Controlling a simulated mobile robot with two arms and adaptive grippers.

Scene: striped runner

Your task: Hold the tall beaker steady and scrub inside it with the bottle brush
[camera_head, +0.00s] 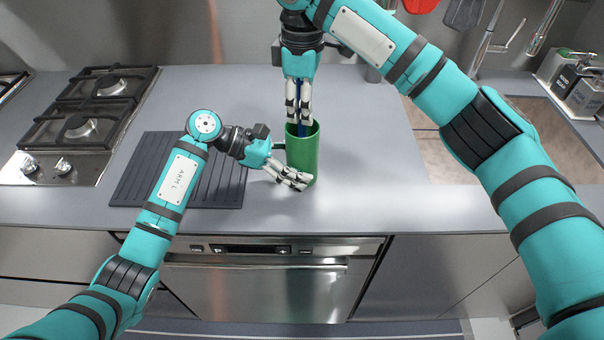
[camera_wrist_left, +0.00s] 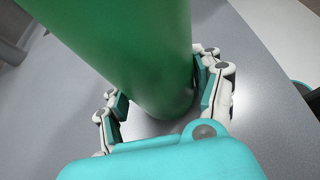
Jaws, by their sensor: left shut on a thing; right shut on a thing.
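The tall green beaker (camera_head: 303,150) stands upright on the grey counter in the head view. It also fills the upper middle of the left wrist view (camera_wrist_left: 135,45). My left gripper (camera_head: 291,179) is shut around the beaker's lower part, its fingers on either side near the base. My right gripper (camera_head: 298,108) points down over the beaker's mouth, shut on the blue bottle brush (camera_head: 301,127). The brush's lower part is inside the beaker and hidden by its wall.
A dark ribbed mat (camera_head: 165,185) lies left of the beaker, partly under my left arm. A gas hob (camera_head: 85,120) is at the far left. A sink (camera_head: 560,140) and dispensers (camera_head: 585,90) are at the right. The counter (camera_head: 360,165) just right of the beaker is clear.

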